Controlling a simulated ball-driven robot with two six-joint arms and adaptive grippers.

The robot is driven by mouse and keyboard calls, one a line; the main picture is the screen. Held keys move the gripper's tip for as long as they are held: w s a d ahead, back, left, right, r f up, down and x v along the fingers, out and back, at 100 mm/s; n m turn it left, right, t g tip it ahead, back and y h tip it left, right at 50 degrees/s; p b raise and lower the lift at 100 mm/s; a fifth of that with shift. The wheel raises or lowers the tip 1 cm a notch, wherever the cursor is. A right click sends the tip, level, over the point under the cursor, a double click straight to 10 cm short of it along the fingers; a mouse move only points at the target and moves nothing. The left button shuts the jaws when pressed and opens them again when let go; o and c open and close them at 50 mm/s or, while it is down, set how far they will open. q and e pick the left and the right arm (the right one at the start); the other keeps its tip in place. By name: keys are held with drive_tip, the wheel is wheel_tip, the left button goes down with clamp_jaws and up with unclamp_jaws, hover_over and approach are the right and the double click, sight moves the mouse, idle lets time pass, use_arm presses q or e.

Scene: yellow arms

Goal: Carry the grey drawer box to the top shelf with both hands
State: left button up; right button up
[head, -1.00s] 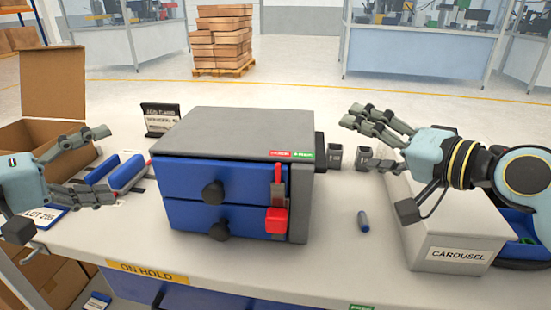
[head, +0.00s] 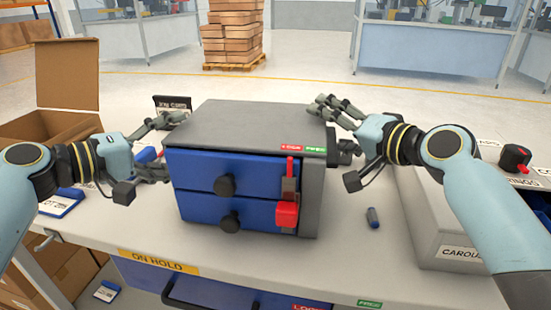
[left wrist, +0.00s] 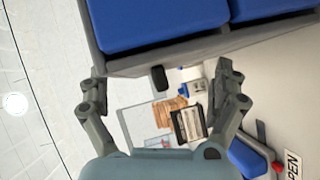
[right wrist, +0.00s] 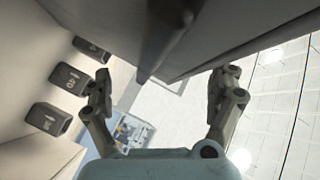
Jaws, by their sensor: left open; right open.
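The grey drawer box (head: 262,122) stands on the white table in the middle of the head view, with two blue drawers, black knobs and a red latch (head: 288,211) at its front right. My left gripper (head: 168,146) is open at the box's left side. My right gripper (head: 338,130) is open at its right side, fingers by the upper edge. The box's side also shows beyond the open fingers in the left wrist view (left wrist: 160,58) and the right wrist view (right wrist: 205,35). Contact cannot be told. The top shelf cannot be made out.
An open cardboard box (head: 67,90) stands at the back left. A grey-white carousel box (head: 440,225) stands at the right, with a small blue cylinder (head: 373,217) left of it. A dark sign (head: 172,104) stands behind the drawer box. The table front is mostly clear.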

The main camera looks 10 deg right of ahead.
use_arm(q)
drive_tip(key=shift+w+d, duration=0.15)
drive_tip(key=shift+d, duration=0.1)
use_arm(e)
drive_tip(key=shift+w+a, duration=0.15)
drive_tip(key=shift+w, duration=0.1)
use_arm(q)
drive_tip(key=shift+c, duration=0.4)
use_arm(e)
drive_tip(key=shift+c, duration=0.4)
